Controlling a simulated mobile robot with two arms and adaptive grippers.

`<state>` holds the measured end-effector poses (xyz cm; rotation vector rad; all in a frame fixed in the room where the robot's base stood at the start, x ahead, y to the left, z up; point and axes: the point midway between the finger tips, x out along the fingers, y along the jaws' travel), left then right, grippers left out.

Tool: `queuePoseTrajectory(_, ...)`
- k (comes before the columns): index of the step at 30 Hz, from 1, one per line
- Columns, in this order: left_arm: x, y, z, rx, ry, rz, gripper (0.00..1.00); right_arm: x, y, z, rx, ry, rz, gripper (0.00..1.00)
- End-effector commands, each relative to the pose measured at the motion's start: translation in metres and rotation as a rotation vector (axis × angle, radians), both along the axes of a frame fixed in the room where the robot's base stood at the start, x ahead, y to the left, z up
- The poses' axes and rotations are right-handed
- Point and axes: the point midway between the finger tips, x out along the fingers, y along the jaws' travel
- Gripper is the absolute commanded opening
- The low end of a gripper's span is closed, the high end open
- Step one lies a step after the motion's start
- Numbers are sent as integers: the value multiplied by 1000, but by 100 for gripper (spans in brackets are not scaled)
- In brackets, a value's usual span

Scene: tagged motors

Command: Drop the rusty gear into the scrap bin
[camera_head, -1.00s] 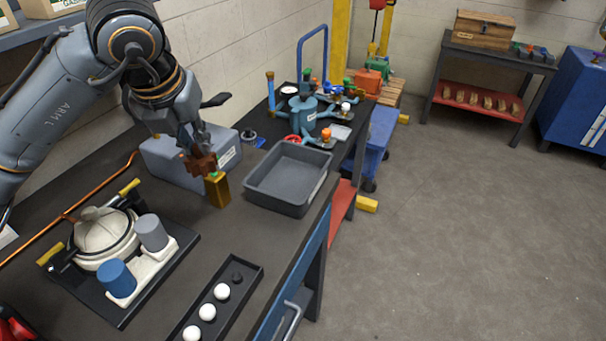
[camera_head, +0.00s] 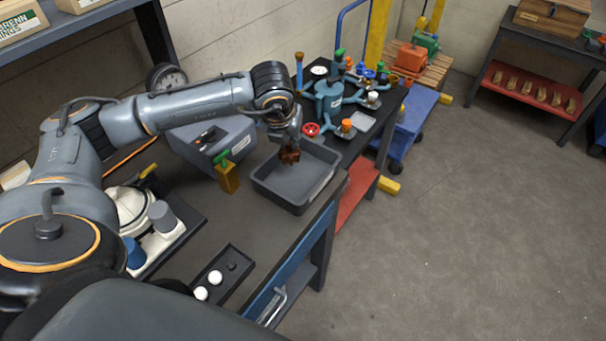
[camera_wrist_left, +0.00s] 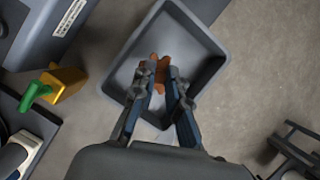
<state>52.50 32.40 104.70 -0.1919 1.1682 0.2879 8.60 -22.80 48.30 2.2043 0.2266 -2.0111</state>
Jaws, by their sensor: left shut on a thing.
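The rusty gear (camera_head: 289,156) is reddish brown and toothed. It hangs from my left gripper (camera_head: 289,143), which is shut on it. In the left wrist view the gear (camera_wrist_left: 161,66) shows between the fingertips of the gripper (camera_wrist_left: 161,80), over the grey bin. The grey open bin (camera_head: 265,191), which I take as the scrap bin, stands on the dark bench near its right edge. The gear is above the bin's inside, toward its back left part; its exact height is hard to tell. My right gripper is not in view.
A yellow block with a green top (camera_head: 228,178) stands just left of the bin. A grey box (camera_head: 240,141) is behind it. A teal machine with several arms (camera_head: 328,100) stands behind the bin. A black tray with white balls (camera_head: 239,257) lies in front.

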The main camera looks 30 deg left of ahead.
Motion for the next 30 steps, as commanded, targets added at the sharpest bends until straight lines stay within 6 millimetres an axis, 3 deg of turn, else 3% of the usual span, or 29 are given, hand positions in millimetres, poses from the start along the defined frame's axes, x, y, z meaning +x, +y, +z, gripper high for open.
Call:
queuePoseTrajectory(7,0,0,-25,-2,-2,0,0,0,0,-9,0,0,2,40)
queuePoseTrajectory(19,0,-1,-30,-1,-2,-1,0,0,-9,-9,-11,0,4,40)
queuePoseTrajectory(20,0,-1,-30,-1,-2,-1,18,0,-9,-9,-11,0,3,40)
queuePoseTrajectory(23,0,-1,-30,-1,-2,-1,38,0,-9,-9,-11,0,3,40)
queuePoseTrajectory(30,0,-1,-31,-1,1,0,40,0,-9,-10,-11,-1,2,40)
